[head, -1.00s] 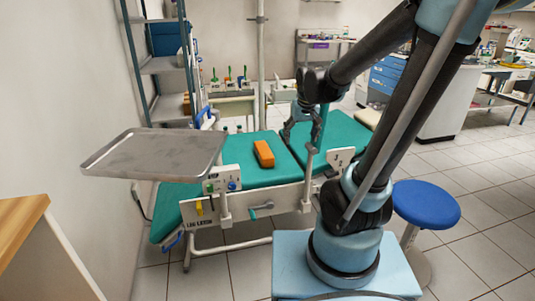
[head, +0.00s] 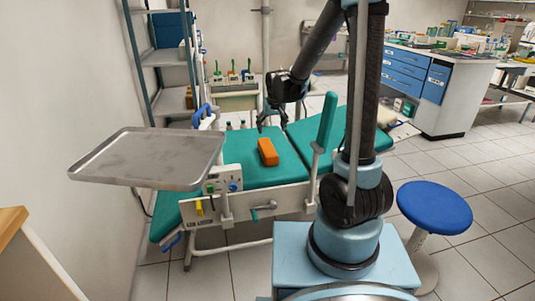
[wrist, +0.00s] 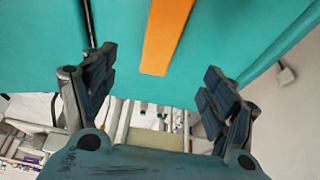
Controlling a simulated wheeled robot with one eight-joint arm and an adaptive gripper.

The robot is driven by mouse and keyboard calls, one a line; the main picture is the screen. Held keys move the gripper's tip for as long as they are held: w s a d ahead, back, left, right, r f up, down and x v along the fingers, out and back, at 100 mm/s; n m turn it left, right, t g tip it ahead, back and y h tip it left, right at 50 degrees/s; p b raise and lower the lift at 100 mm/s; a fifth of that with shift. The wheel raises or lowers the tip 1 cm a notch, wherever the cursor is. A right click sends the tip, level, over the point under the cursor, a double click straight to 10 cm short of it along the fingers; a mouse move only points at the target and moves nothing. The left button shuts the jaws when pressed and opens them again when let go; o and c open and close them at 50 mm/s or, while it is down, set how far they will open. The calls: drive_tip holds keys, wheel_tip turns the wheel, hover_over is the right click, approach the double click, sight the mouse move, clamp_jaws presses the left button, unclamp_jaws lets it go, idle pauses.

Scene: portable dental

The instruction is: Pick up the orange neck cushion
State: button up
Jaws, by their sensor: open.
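The orange neck cushion (head: 268,152) lies on the teal padded top of the dental chair (head: 250,174), left of the armrest. It is a small oblong block. My gripper (head: 271,122) is above and just beyond the cushion in the head view, apart from it. In the wrist view the orange cushion (wrist: 166,35) shows at the top centre, cut off by the upper edge. My open gripper (wrist: 158,88) has its two dark fingers spread wide with nothing between them, and the cushion's near end lies beyond the gap.
A metal tray (head: 150,157) stands out over the chair's left end. A teal upright armrest (head: 327,120) rises right of the cushion. A blue stool (head: 434,207) stands at the right. A cart with bottles (head: 233,95) stands behind the chair.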

approach(268, 147)
drive_tip(key=x, duration=0.5)
drive_tip(key=shift+w+d+f, duration=0.1)
drive_tip(key=shift+d, duration=0.05)
drive_tip(key=shift+a+x, duration=0.15)
drive_tip(key=shift+x, duration=0.6)
drive_tip(key=shift+a+x, duration=0.15)
drive_tip(key=shift+x, duration=1.7)
drive_tip(key=shift+w, duration=0.1)
drive_tip(key=c, duration=1.2)
